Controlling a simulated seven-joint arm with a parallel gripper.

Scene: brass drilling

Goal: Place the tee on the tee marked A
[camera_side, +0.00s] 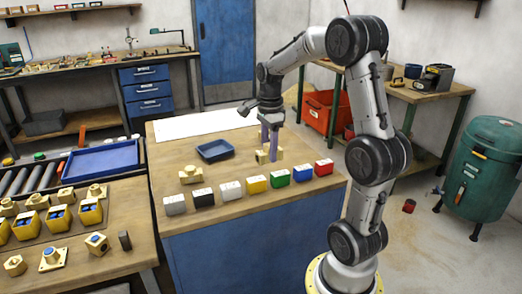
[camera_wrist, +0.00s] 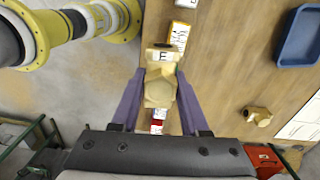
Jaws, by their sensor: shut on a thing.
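My gripper (camera_side: 269,152) has its purple fingers shut on a brass tee (camera_side: 261,157), above the table behind the row of coloured blocks. In the wrist view the held tee (camera_wrist: 159,90) sits between the two fingers (camera_wrist: 158,98), with a dark letter that looks like E at its far end. A second brass tee (camera_wrist: 257,116) lies on the table to the right, apart from the gripper. Another brass tee (camera_side: 191,174) stands on the table at the left in the side view. I cannot read an A on either.
A row of coloured blocks (camera_side: 256,185) lines the table's front edge. A dark blue tray (camera_side: 215,151) and a white sheet (camera_side: 205,124) lie behind. A side bench (camera_side: 82,250) holds more brass fittings and yellow bins.

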